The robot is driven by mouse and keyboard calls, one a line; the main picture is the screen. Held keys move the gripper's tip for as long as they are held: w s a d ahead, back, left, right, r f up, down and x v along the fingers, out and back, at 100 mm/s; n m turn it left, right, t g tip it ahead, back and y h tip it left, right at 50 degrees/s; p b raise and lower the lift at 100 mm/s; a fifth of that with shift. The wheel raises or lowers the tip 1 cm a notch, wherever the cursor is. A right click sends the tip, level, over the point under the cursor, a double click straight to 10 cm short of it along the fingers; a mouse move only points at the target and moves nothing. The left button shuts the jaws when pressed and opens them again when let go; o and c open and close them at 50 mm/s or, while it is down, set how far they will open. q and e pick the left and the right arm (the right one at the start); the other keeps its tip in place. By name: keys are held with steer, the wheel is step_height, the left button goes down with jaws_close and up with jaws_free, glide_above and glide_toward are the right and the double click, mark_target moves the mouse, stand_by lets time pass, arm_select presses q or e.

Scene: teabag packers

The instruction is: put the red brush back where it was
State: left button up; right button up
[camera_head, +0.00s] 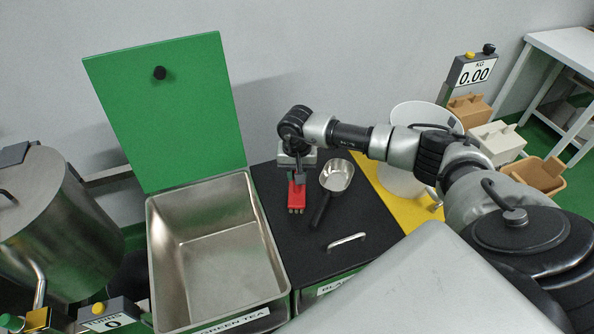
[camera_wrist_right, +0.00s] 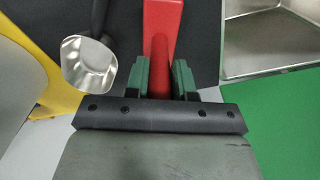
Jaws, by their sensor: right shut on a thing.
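The red brush (camera_head: 296,194) is over the black lid (camera_head: 282,249) of the closed bin, to the left of the metal scoop (camera_head: 337,176). Its bristle end points toward the front in the head view. My right gripper (camera_head: 299,174) is shut on the brush handle from above. In the right wrist view the green fingers (camera_wrist_right: 161,77) are on both sides of the red brush (camera_wrist_right: 162,22). I cannot tell whether the brush touches the lid. My left gripper is not in view.
The scoop's black handle lies close beside the brush. An open, empty GREEN TEA bin (camera_head: 222,247) with its green lid (camera_head: 168,108) raised is on the left. A white drum (camera_head: 413,122) on yellow floor and several small bins (camera_head: 497,141) are on the right.

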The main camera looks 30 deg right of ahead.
steer(key=shift+f, duration=0.1)
steer(key=o, duration=0.9)
steer(key=shift+r, duration=0.3)
step_height(320, 180, up, 10)
steer(key=b, duration=0.3)
steer(key=shift+r, duration=0.9)
steer(key=shift+s+f, duration=0.1)
